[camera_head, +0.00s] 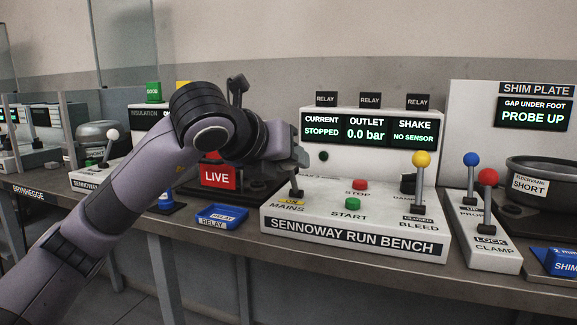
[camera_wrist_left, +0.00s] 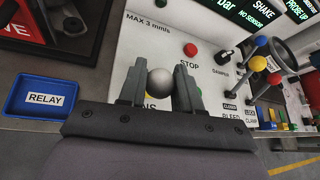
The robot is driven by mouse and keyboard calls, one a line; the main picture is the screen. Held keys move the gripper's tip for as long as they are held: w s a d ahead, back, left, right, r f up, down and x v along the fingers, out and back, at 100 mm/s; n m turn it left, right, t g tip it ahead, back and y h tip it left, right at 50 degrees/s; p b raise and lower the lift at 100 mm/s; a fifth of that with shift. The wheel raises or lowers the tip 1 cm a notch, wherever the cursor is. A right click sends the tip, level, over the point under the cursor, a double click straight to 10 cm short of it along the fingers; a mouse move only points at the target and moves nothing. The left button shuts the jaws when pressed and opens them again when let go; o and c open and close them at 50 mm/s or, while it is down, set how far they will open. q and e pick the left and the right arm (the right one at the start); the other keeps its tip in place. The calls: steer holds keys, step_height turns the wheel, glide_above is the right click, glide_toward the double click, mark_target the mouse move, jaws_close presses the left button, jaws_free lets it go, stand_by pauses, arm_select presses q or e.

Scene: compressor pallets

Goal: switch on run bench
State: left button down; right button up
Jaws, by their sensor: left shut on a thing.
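The Sennoway run bench (camera_head: 353,247) is a white console in the middle of the head view. Its panel (camera_head: 367,132) reads current STOPPED, outlet 0.0 bar, shake NO SENSOR. My left gripper (camera_head: 300,158) is at the bench's left side, shut on the grey ball knob of the mains lever (camera_wrist_left: 160,82). In the head view the gripper hides the knob; the lever's lower stem (camera_head: 295,188) shows above a yellow ON label. A green START button (camera_head: 353,203) and a red STOP button (camera_head: 360,185) lie to its right. The yellow-knobbed bleed lever (camera_head: 421,160) stands farther right. My right gripper is out of view.
A red LIVE sign (camera_head: 218,176) and a blue RELAY tray (camera_head: 222,216) are left of the bench. A clamp panel (camera_head: 481,256) with blue and red knobbed levers and a dark round pan (camera_head: 547,172) are to the right.

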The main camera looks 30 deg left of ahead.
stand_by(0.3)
arm_select(q)
steer(key=c, duration=0.8)
jaws_free()
steer(key=p+v, duration=0.1)
steer(key=v, duration=0.6)
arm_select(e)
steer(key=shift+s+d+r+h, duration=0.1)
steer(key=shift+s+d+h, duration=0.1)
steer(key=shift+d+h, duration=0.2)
arm_select(q)
steer(key=shift+s, duration=0.15)
